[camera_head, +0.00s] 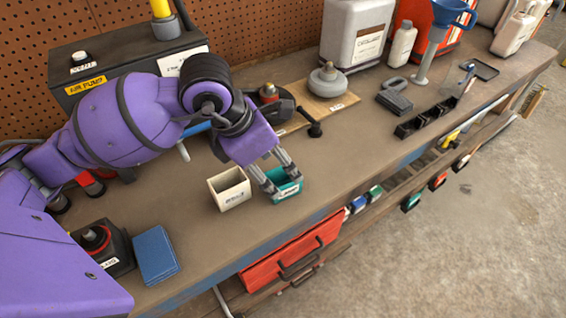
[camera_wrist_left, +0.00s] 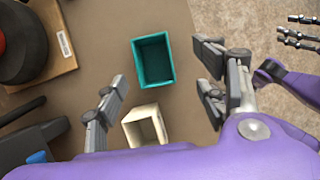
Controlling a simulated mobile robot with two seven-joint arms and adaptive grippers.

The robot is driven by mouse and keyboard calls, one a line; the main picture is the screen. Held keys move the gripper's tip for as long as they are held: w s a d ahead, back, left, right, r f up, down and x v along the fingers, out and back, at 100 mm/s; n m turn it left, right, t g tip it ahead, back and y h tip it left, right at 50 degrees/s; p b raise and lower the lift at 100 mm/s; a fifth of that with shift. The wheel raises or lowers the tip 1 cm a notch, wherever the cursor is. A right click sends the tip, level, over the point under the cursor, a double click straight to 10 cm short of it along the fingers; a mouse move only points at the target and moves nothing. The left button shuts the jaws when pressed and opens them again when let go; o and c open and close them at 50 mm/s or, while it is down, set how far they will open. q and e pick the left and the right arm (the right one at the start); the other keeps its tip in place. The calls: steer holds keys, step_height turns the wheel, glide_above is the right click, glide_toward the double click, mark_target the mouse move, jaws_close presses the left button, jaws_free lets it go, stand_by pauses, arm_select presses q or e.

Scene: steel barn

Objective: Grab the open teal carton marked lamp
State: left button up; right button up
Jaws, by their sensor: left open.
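The open teal carton (camera_head: 291,188) stands upright on the workbench near its front edge; its small white label is too small to read surely. In the left wrist view the carton (camera_wrist_left: 151,83) shows its open top and looks empty. My left gripper (camera_head: 281,182) is open, coming down over the carton with its fingertips overlapping it in the head view. In the wrist view the fingers (camera_wrist_left: 160,85) are spread, with the carton between and beyond them; contact is not clear. What seems to be my right gripper (camera_wrist_left: 300,30) shows partly at the upper right.
An open cream carton (camera_head: 231,196) stands close beside the teal one, to its left. A blue book-like block (camera_head: 155,254) lies further left. Behind are a black clamp-like tool (camera_head: 313,127) and a round grey container (camera_head: 328,80).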

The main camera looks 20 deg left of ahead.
mark_target(283, 179)
arm_select(q)
steer(key=shift+w+d+f, duration=0.1)
steer(key=shift+w+f, duration=0.25)
steer(key=shift+f, duration=0.25)
steer(key=shift+w+d+f, duration=0.1)
steer(key=shift+w+f, duration=0.25)
steer(key=shift+f, duration=0.2)
steer(key=x, duration=0.4)
steer(key=shift+a+f, duration=0.2)
steer(key=shift+f, duration=0.15)
steer(key=shift+d+f, duration=0.1)
steer(key=shift+f, duration=0.15)
steer(key=shift+c, duration=0.4)
steer(key=c, duration=1)
arm_select(e)
steer(key=shift+s+d+f, duration=0.2)
steer(key=shift+s, duration=0.3)
